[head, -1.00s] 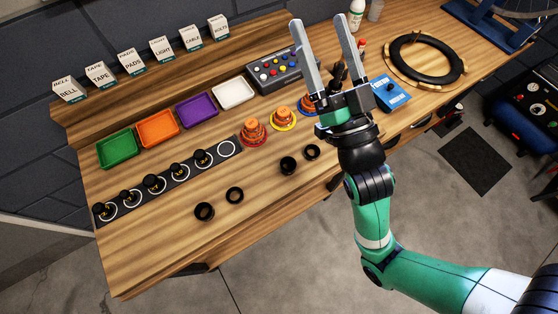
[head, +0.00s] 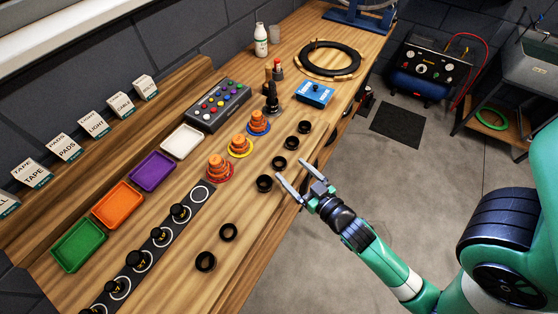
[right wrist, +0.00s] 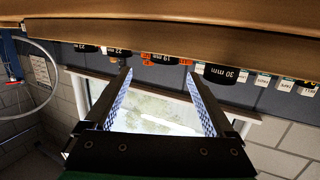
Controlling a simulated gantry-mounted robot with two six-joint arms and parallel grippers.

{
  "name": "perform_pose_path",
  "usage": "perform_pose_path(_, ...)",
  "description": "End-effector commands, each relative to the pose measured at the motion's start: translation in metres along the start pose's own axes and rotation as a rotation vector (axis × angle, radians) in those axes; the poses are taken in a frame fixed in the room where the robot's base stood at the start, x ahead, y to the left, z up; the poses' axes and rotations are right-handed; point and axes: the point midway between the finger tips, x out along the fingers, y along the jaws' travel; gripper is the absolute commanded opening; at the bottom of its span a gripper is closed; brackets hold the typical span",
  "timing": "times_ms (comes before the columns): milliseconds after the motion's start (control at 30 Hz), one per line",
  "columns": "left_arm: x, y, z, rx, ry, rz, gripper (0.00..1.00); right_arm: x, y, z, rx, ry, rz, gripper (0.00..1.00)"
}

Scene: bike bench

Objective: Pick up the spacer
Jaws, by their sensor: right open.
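Several black ring spacers lie along the front of the bench in the head view. They include a ring (head: 265,183), a ring (head: 278,162), a ring (head: 291,142) and a ring (head: 304,127); two others are a ring (head: 228,231) and a ring (head: 205,261). My right gripper (head: 291,169) is open and empty at the bench's front edge, fingers toward the nearer rings. In the right wrist view the bench appears upside down. A spacer marked 30 mm (right wrist: 222,74) shows beyond the right-hand finger, and one marked 19 mm (right wrist: 160,59) lies between the fingers' directions. My left gripper is not in view.
Orange stacks (head: 220,168) stand on coloured rings behind the spacers. A dark strip (head: 160,238) with black knobs lies at left, beside green (head: 80,245), orange (head: 118,208), purple (head: 152,171) and white (head: 182,142) trays. A blue box (head: 316,95) sits farther back.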

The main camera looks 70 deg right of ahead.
Motion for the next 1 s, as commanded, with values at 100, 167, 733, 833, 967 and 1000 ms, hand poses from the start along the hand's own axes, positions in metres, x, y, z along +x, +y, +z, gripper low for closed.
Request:
perform_pose_path(100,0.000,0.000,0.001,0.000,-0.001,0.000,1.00,0.012,0.000,0.000,0.000,0.001,0.000,0.89)
perform_pose_path(167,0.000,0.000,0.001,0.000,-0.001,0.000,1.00,0.013,0.000,0.001,-0.001,0.000,0.000,0.89)
perform_pose_path(733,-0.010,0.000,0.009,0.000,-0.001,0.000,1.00,0.065,-0.006,0.005,0.000,-0.001,-0.001,0.89)
perform_pose_path(833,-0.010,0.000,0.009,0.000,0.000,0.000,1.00,0.065,-0.006,0.005,0.000,-0.001,-0.001,0.85)
perform_pose_path(967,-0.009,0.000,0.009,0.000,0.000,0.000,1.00,0.065,-0.006,0.005,0.000,0.000,-0.001,0.62)
perform_pose_path(1000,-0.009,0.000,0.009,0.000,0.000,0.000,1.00,0.065,-0.006,0.005,0.000,0.000,-0.001,0.54)
